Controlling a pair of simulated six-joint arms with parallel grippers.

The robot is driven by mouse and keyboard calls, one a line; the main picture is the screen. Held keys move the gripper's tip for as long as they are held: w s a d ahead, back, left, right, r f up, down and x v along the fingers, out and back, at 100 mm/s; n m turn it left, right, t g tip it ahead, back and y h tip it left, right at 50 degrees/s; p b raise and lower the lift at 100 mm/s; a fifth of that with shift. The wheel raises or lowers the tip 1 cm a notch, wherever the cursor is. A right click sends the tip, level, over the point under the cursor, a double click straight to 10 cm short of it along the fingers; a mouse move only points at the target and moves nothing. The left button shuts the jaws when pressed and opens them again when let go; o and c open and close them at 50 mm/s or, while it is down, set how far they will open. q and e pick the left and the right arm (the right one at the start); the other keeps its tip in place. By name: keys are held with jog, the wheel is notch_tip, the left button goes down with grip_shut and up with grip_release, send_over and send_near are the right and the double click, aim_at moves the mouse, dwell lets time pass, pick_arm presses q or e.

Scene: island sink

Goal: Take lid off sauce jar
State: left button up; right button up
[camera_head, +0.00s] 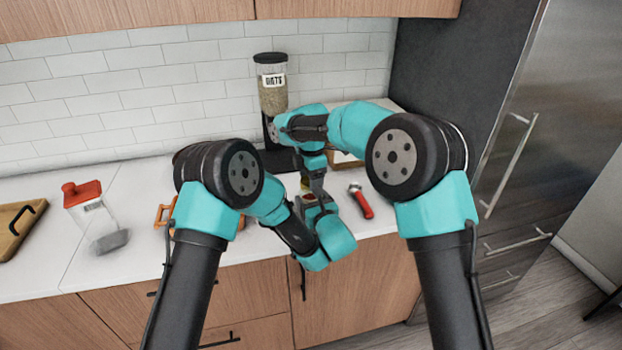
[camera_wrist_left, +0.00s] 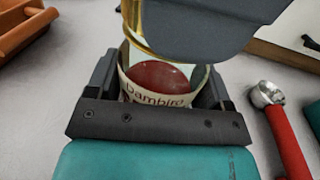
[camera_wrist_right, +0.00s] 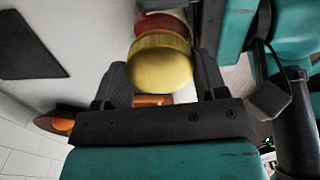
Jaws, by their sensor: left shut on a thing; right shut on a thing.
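The sauce jar (camera_wrist_left: 165,98) is clear glass with a cream label and red sauce inside. My left gripper (camera_wrist_left: 160,85) is shut around it, one finger on each side. The gold lid (camera_wrist_right: 160,62) is between the fingers of my right gripper (camera_wrist_right: 160,75), which is shut on it. In the left wrist view the lid's gold rim (camera_wrist_left: 134,30) is above the jar, partly hidden by a dark grey finger. I cannot tell whether lid and jar still touch. In the head view both grippers meet above the counter, and the jar is mostly hidden.
A red-handled tool (camera_head: 361,201) lies on the counter to the right. An oats jar (camera_head: 271,92) stands at the back. A red-topped container (camera_head: 86,200) and a wooden board (camera_head: 12,240) are at left. An orange item (camera_wrist_left: 22,32) is near the grippers.

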jog(key=n, duration=0.7)
jog(key=shift+r, duration=0.5)
dwell(0.5)
jog(key=shift+r, duration=0.35)
jog(key=shift+r, duration=0.3)
jog(key=shift+r, duration=2)
pick_arm(q)
jog(key=o, duration=1.7)
